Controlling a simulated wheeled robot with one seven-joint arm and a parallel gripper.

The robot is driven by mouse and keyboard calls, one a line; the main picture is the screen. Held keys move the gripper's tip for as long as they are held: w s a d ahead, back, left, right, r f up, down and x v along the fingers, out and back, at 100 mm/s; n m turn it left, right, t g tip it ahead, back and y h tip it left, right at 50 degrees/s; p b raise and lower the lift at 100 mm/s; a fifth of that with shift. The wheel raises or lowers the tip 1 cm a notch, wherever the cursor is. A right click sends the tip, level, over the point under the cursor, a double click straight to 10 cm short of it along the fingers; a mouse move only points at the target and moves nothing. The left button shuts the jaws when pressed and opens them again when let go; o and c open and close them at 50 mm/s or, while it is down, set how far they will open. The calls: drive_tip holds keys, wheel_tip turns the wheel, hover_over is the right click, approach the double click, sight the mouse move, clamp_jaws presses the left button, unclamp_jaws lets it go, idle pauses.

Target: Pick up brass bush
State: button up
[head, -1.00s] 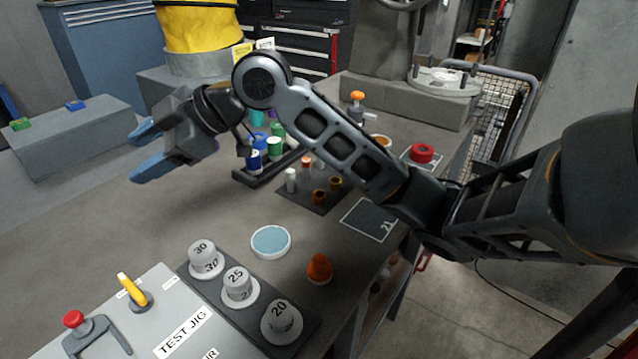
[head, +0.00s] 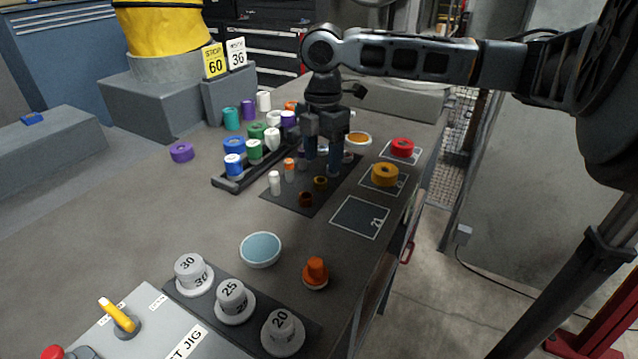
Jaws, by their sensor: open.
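A small brass-coloured bush (head: 320,183) stands on the dark mat (head: 290,208), just behind a darker copper-brown bush (head: 305,199). My gripper (head: 322,168) points down over the mat, its two blue fingers apart with nothing clearly held. In the picture its tips are just above and behind the brass bush. I cannot tell their height over the mat. The fingers partly hide small parts behind them.
A white part (head: 275,183) and an orange-topped one (head: 290,168) stand left of the bushes. A black rack (head: 225,184) with coloured spools is further left. A numbered plate (head: 361,217) and an orange ring (head: 385,175) lie right. A blue dish (head: 260,249) sits in front.

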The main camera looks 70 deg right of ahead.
sight(320, 184)
drive_tip(key=f, duration=0.5)
drive_tip(key=shift+w+f+p, duration=0.3)
drive_tip(key=shift+p, duration=0.1)
drive_tip(key=shift+c, duration=0.3)
clamp_jaws()
